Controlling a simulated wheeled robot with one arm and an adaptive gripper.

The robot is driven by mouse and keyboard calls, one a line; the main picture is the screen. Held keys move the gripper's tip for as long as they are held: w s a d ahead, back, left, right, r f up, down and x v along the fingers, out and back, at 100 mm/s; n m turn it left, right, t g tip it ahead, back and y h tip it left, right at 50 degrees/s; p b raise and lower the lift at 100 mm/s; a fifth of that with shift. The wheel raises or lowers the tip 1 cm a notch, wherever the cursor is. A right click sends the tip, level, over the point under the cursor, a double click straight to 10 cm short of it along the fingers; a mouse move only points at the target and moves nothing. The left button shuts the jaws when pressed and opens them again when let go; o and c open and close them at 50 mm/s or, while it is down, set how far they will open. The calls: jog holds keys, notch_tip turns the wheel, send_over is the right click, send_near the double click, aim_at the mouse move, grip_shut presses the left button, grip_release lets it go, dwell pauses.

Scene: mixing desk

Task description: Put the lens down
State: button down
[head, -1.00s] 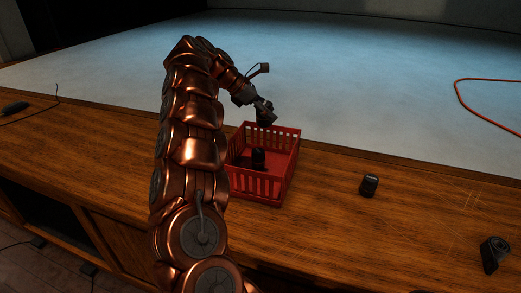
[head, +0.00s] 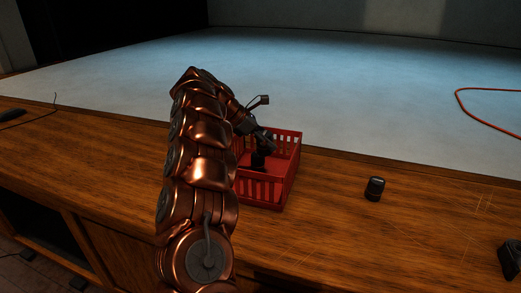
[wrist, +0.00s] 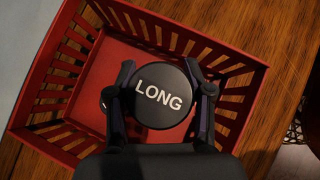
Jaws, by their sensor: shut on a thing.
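A round black lens with "LONG" in white on its top (wrist: 163,95) sits between my gripper's two fingers in the wrist view. My gripper (head: 262,150) is shut on it, with a finger on each side (wrist: 163,92). The lens is inside the outline of the red slatted basket (head: 263,187), whose floor and walls surround it in the wrist view (wrist: 95,75). In the head view, the dark lens and fingers blend together. I cannot tell whether the lens touches the basket floor.
A small black cylinder (head: 375,189) stands on the wooden desk (head: 330,225) right of the basket. A dark device (head: 510,259) is at the right edge. An orange cable (head: 470,110) lies on the pale surface behind. The desk between basket and cylinder is clear.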

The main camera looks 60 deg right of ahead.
jog(key=shift+f+p, duration=0.5)
jog(key=shift+f, duration=5.85)
jog(key=shift+f+b, duration=0.15)
jog(key=shift+b, duration=0.15)
jog(key=shift+c, duration=2.3)
grip_release()
